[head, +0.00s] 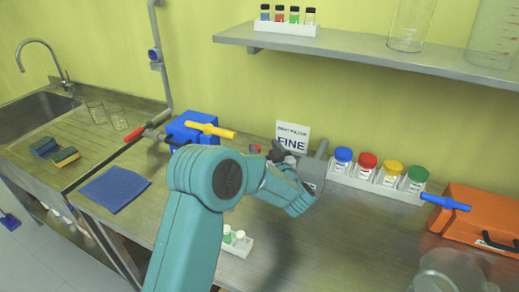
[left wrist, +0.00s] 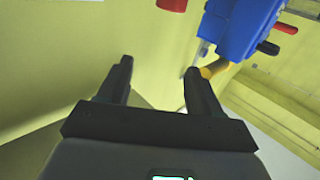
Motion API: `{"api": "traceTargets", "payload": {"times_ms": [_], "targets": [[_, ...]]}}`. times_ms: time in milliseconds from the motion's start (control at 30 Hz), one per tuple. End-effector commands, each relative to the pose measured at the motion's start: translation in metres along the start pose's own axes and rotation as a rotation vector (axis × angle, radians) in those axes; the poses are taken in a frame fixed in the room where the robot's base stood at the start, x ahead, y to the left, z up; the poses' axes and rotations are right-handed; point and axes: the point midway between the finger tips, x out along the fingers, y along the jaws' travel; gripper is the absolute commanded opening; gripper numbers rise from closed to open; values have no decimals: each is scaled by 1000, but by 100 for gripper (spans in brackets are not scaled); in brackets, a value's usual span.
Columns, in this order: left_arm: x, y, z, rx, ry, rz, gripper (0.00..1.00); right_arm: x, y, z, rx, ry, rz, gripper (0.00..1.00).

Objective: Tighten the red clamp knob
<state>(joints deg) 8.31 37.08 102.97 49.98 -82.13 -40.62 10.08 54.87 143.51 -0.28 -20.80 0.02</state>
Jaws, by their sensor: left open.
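A red handle (head: 134,133) shows at the left in the head view, by the end of a grey rod near the sink edge. I cannot tell if it is the clamp knob. My left gripper (head: 268,151) is over the bench in front of the sign, partly hidden by my own arm. In the left wrist view its two dark fingers (left wrist: 158,80) are apart with nothing between them. A red piece (left wrist: 172,4) is cut off at the top there, beyond the fingertips. A smaller red knob (left wrist: 286,28) sticks out by a blue body (left wrist: 240,25). My right gripper is not in view.
Jars with coloured lids (head: 367,163) line the back of the bench, with an orange case (head: 475,228) at right. A small white rack (head: 238,245) sits in front. A blue cloth (head: 114,188) lies left.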

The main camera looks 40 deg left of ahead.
Motion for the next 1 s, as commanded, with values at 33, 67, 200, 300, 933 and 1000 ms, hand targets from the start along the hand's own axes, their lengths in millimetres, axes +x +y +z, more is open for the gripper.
{"api": "traceTargets", "payload": {"times_ms": [33, 67, 200, 300, 933, 1000], "targets": [[-1, -1, 12, 6, -3, 0, 64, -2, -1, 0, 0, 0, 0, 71], [-1, -2, 18, 6, -3, 0, 64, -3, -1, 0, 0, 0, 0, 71], [-2, -2, 53, 7, -4, 0, 64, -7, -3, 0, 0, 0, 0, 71], [15, -4, 55, -3, 1, -6, 64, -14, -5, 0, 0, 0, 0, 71], [75, 2, 58, 0, 0, 0, 64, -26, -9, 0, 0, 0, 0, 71], [74, 2, 58, 0, 0, 0, 64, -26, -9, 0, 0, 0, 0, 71]]}}
